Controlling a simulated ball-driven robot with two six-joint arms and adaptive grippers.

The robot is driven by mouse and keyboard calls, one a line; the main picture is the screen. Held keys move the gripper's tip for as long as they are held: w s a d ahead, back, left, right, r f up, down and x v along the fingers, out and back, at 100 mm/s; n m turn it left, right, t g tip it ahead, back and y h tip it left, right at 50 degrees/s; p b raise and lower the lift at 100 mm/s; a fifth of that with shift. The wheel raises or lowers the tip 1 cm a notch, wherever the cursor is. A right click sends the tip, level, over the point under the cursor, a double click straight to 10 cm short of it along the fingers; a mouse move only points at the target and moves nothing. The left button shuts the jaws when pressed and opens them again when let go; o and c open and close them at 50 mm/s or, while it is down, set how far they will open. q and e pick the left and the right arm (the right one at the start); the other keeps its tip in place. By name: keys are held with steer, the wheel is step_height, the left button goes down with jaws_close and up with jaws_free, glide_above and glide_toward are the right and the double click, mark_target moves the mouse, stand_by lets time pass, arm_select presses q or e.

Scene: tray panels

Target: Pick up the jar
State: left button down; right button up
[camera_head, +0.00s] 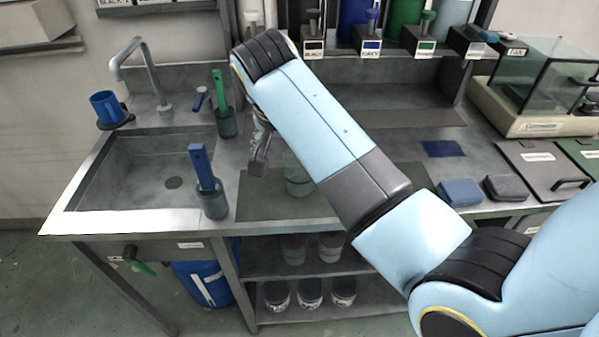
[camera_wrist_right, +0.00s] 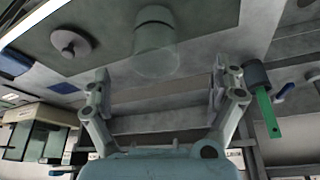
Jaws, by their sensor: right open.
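A clear glass jar (camera_head: 298,182) stands on the dark green mat (camera_head: 262,205) on the counter, partly hidden behind my right arm in the head view. The jar (camera_wrist_right: 155,42) also shows in the right wrist view, beyond the fingertips and roughly centred between them. My right gripper (camera_head: 260,155) is above the counter, to the left of the jar in the head view. In the right wrist view, its fingers (camera_wrist_right: 160,88) are wide apart with nothing between them. My left gripper is not in view.
A round grey knobbed piece (camera_wrist_right: 72,42) lies on the mat. Holders with a blue-handled brush (camera_head: 213,203) and a green-handled one (camera_head: 226,122) stand between the sink (camera_head: 95,185) and the mat. Blue and dark sponges (camera_head: 459,192) lie to the right.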

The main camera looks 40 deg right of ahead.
mark_target(300, 172)
steer(key=x, duration=0.9)
steer(key=shift+d+f+p, duration=0.25)
steer(key=shift+d+p, duration=0.15)
steer(key=shift+d, duration=0.05)
steer(key=c, duration=1.4)
